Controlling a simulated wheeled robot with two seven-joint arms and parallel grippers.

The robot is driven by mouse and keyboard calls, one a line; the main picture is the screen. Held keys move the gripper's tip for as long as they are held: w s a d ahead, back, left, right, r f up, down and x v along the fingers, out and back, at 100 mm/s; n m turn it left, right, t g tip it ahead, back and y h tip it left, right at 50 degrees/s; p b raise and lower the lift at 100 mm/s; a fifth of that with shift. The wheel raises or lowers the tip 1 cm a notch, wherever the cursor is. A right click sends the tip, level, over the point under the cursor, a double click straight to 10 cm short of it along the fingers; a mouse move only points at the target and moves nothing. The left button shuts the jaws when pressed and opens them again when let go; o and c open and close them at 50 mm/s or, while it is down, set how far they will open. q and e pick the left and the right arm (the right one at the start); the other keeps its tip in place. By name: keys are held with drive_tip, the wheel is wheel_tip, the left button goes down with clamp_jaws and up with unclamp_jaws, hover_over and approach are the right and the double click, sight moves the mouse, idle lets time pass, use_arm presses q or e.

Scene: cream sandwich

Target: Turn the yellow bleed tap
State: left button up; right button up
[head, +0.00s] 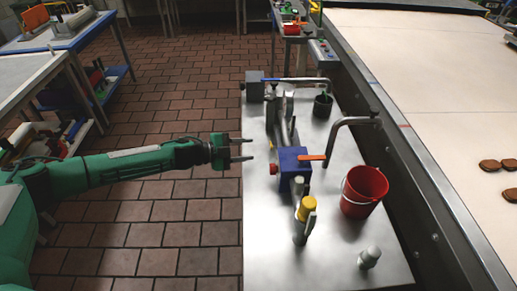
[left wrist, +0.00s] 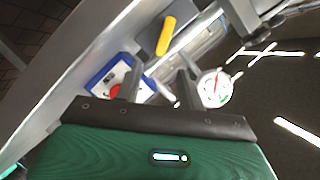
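A yellow lever-like handle (left wrist: 166,36) shows in the left wrist view, on the metal equipment beyond my fingertips. In the head view a yellow cap-like piece (head: 306,208) stands among grey upright parts on the steel bench; I cannot tell whether it is the same part. My left gripper (head: 251,149) is open and empty at the left edge of the bench, pointing right. In the left wrist view its two fingers (left wrist: 161,82) are apart, with nothing between them, and the yellow handle is clear of them. My right gripper is not in view.
A blue box (head: 292,162) with a red knob (head: 273,168) and an orange lever (head: 311,157) stands right of my gripper. A red bucket (head: 364,192) and bent pipe (head: 350,122) are farther right. A round gauge (left wrist: 214,88) shows by a finger. The steel bench (head: 330,255) is mostly bare in front.

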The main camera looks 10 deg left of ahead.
use_arm(q)
drive_tip(key=v, duration=0.6)
drive_tip(key=shift+d, duration=0.1)
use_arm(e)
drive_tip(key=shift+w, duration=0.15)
